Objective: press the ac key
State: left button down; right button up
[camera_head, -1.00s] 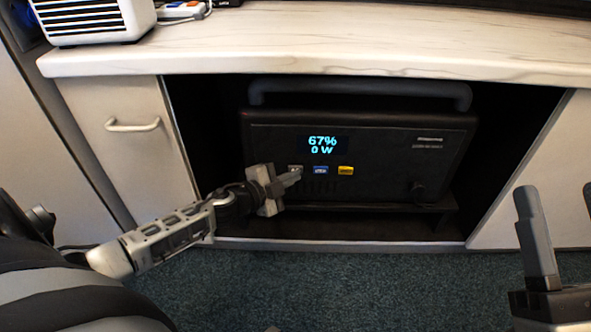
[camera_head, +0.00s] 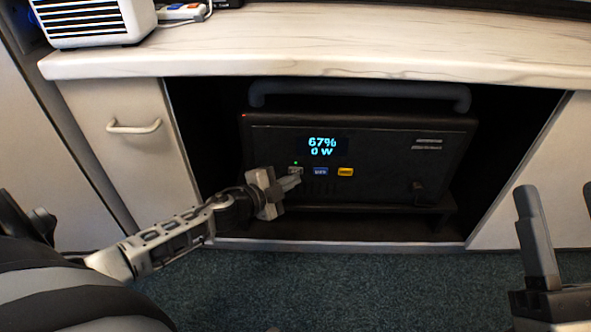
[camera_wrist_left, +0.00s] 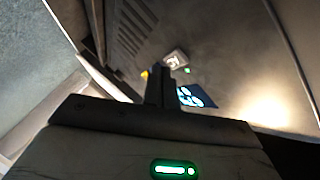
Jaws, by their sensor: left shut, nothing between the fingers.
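The black power station (camera_head: 385,150) shows 67% and 0 W on its display (camera_head: 322,146). Below the display are a pale grey key (camera_head: 295,170), a blue key (camera_head: 320,171) and a yellow key (camera_head: 345,171); their labels are too small to read. A small green light is lit above the grey key. My left gripper (camera_head: 294,182) is shut and empty, its tips just below the grey key. In the left wrist view the tips (camera_wrist_left: 160,70) are beside a pale key (camera_wrist_left: 175,58); contact cannot be told. My right gripper (camera_head: 562,215) is open at the right edge.
The power station stands on a low shelf in an open cabinet bay under a pale countertop (camera_head: 330,40). A black handle bar (camera_head: 360,90) runs along its top. A drawer front (camera_head: 130,150) is left of the bay. The carpet (camera_head: 350,290) in front is clear.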

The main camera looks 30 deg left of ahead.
pick_arm(q)
jog(key=shift+s+d, duration=0.15)
jog(key=shift+s, duration=0.1)
jog(key=shift+s+d+p, duration=0.25)
jog(key=shift+s+d, duration=0.15)
jog(key=shift+s, duration=0.3)
jog(key=shift+s+d+p, duration=0.2)
jog(key=shift+s+d, duration=0.25)
jog(key=shift+s, duration=0.2)
jog(key=shift+s+d+p, duration=0.25)
jog(key=shift+s+d, duration=0.15)
jog(key=shift+s, duration=0.3)
